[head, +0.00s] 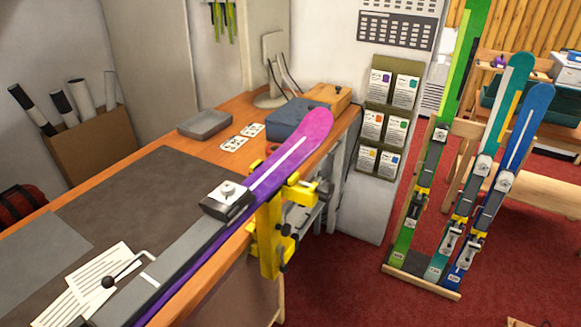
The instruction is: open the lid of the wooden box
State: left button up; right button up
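A small wooden box (330,94) stands at the far right corner of the workbench. It is light orange-brown, with a small dark spot on top near its right side. Its lid looks shut. A blue-grey case (292,119) is in front of it and hides part of its lower left side. Neither of my grippers shows in the head view.
A purple ski (262,183) lies along the bench's front edge in yellow clamps (270,236), in front of the box. A grey tray (204,124), cards and a monitor stand (272,97) are nearby. Upright skis (487,165) stand in a rack at right. Red carpet between is clear.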

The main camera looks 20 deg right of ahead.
aim_at(322, 92)
jog(key=i+l+u, duration=0.2)
jog(key=i+l, duration=0.15)
jog(key=l, duration=0.3)
jog(key=i+l+u, duration=0.1)
jog(key=l, duration=0.25)
jog(key=i+l, duration=0.25)
jog(key=l+u, duration=0.05)
jog(key=l, duration=0.05)
